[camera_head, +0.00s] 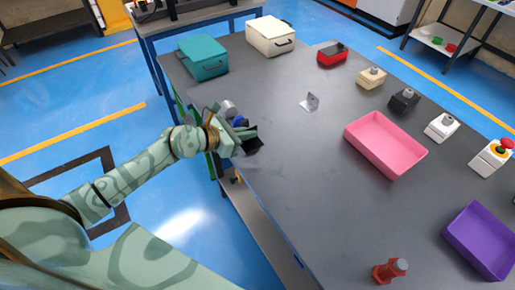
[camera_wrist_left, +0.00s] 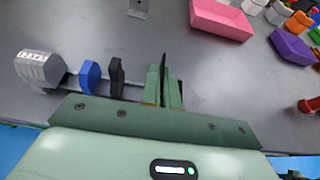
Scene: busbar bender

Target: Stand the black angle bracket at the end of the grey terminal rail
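My left gripper (camera_head: 243,134) is over the table's left edge, and its fingers (camera_wrist_left: 164,90) look closed on a black plate-like piece. This looks like the black angle bracket (camera_head: 252,143); it also shows in the wrist view (camera_wrist_left: 164,65), partly hidden by the fingers. Just left of the fingers in the wrist view lies the grey rail (camera_wrist_left: 72,79), bearing a grey marked block (camera_wrist_left: 40,67), a blue piece (camera_wrist_left: 90,75) and a black piece (camera_wrist_left: 116,76). In the head view my gripper partly hides the rail. I cannot tell whether the bracket touches the table. My right gripper is out of view.
A small silver bracket (camera_head: 311,101) stands mid-table. A pink tray (camera_head: 385,146) is to its right, a purple tray (camera_head: 480,240) nearer right. Teal (camera_head: 203,57) and cream (camera_head: 270,36) cases stand at the back. The table's front middle is clear.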

